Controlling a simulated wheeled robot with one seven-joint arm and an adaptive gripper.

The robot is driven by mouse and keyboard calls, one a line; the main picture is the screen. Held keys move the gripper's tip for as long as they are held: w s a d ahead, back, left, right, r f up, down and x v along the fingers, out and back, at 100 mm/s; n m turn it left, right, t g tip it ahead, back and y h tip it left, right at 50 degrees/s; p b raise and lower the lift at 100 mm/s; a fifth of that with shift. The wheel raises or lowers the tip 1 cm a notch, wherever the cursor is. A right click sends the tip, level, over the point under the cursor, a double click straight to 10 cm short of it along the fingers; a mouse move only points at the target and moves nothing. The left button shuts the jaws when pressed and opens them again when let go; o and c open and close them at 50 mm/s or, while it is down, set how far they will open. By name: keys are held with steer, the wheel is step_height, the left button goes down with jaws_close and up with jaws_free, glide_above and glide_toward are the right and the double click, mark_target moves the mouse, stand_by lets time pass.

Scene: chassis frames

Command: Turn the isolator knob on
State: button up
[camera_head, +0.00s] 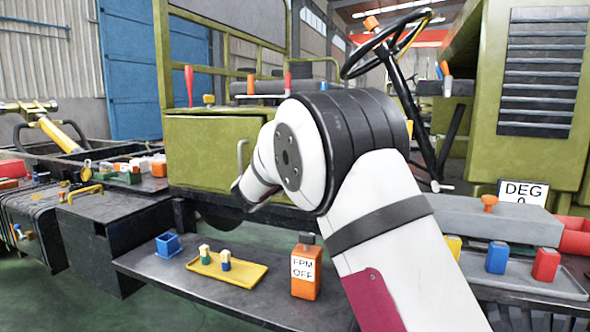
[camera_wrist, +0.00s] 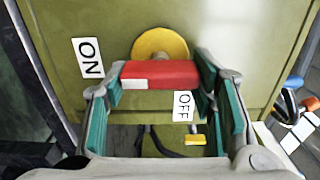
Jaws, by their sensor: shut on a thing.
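The isolator knob (camera_wrist: 170,74) is a red bar with a white mark at its left end. It sits in front of a round yellow disc (camera_wrist: 160,43) on an olive-green panel (camera_wrist: 245,30). In the wrist view, a white ON label (camera_wrist: 88,58) is left of the knob, and a white OFF label (camera_wrist: 183,106) is just below its right part. My gripper (camera_wrist: 160,72) is shut on the knob, with one finger at each end of the bar. The bar lies nearly level in this view. In the head view, my arm hides the knob and the fingers.
In the head view, an orange bottle labelled FPM OFF (camera_head: 305,272) and a yellow tray (camera_head: 257,272) stand on a dark shelf (camera_head: 220,297) below my arm. A steering wheel (camera_head: 388,42) is above. A DEG 0 sign (camera_head: 523,192) and a grey tray (camera_head: 565,284) are right.

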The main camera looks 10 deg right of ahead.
steer(key=o, duration=1.2)
steer(key=shift+c, duration=0.2)
steer(key=v, duration=1.2)
